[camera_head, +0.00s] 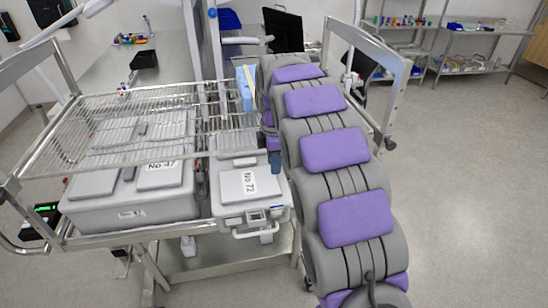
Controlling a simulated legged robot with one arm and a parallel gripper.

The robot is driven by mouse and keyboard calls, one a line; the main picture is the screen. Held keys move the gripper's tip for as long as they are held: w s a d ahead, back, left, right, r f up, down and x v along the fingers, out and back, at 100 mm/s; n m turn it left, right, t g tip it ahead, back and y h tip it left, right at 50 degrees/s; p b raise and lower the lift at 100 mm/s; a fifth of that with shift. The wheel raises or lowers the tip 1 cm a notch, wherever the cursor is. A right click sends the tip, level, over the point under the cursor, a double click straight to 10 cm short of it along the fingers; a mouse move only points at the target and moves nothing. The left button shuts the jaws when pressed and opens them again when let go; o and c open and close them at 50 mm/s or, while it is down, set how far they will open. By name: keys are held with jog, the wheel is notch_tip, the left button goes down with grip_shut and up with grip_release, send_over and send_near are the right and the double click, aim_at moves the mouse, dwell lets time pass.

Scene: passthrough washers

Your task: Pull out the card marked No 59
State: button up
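I see no card on which No 59 can be read. A white label reading No 72 (249,182) is on the lid of a smaller grey container (232,212). A label that appears to read No 47 (160,165) is on the lid of a larger grey container (170,213) to the left, partly covered by a wire rack. A small tag (131,213) on that container's front is too small to read.
The wire rack (100,150) overhangs the larger container. A long row of grey rounded segments with purple pads (355,217) runs down the middle. Steel shelves (460,68) with small items stand at the back right. The floor (470,190) at right is clear.

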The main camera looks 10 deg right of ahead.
notch_tip(320, 180, down, 17)
jog(key=b, duration=0.3)
jog(key=shift+f, duration=0.2)
jog(key=shift+c, duration=0.4)
grip_shut()
dwell(0.6)
jog(key=shift+r, duration=0.1)
jog(key=shift+r+p, duration=1.4)
jog(key=shift+r, duration=2.3)
